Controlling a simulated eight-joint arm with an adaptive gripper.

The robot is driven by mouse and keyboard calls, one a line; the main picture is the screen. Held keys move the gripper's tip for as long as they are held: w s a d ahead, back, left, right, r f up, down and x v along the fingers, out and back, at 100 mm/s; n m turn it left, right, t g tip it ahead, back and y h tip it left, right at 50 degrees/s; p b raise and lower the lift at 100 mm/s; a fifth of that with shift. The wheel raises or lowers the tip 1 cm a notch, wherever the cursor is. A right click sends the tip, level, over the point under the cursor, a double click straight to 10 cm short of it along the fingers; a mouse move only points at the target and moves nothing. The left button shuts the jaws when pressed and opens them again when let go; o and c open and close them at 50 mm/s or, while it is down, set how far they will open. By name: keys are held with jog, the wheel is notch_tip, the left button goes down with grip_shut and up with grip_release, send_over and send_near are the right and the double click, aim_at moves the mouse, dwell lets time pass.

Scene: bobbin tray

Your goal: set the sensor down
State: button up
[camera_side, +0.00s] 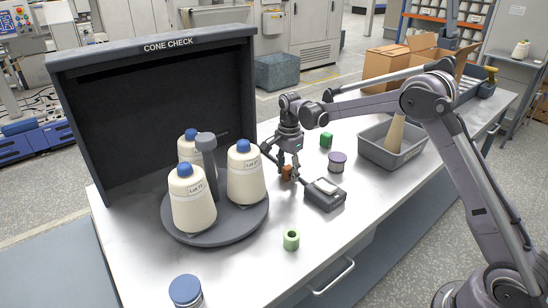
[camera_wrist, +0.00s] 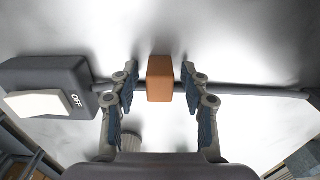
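The likely sensor is a grey box (camera_side: 325,194) with a pale switch plate, lying on the bench below and right of my gripper (camera_side: 289,165). In the wrist view the box (camera_wrist: 45,78) is at the left, its switch marked OFF. A dark rod (camera_wrist: 245,90) runs from its side to the right and carries an orange block (camera_wrist: 160,78). The block (camera_side: 289,173) also shows at my fingertips in the side view. In the wrist view my gripper (camera_wrist: 160,88) straddles the block, with a visible gap on each side. What supports the rod is unclear.
A dark turntable (camera_side: 215,238) with blue-topped cones stands left, before the CONE CHECK booth (camera_side: 150,100). A grey bin (camera_side: 385,155) is right.

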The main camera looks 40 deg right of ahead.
aim_at(288, 167)
jog(key=shift+r, duration=0.1)
notch_tip(288, 167, up, 12)
jog(key=f, duration=0.1)
jog(key=s+a+r+n+t, duration=0.1)
jog(key=s+r+n+t, duration=0.1)
jog(key=s+r+n, duration=0.3)
jog(key=s+a+f+n+t, duration=0.1)
jog(key=s+n+t, duration=0.1)
jog(key=s+n, duration=0.4)
jog(key=s+a+f+n+t, duration=0.2)
jog(key=s+n, duration=0.5)
jog(key=s, duration=1)
jog(key=shift+s+f+t, duration=0.15)
jog(key=shift+f+t, duration=0.15)
jog(key=shift+t, duration=0.3)
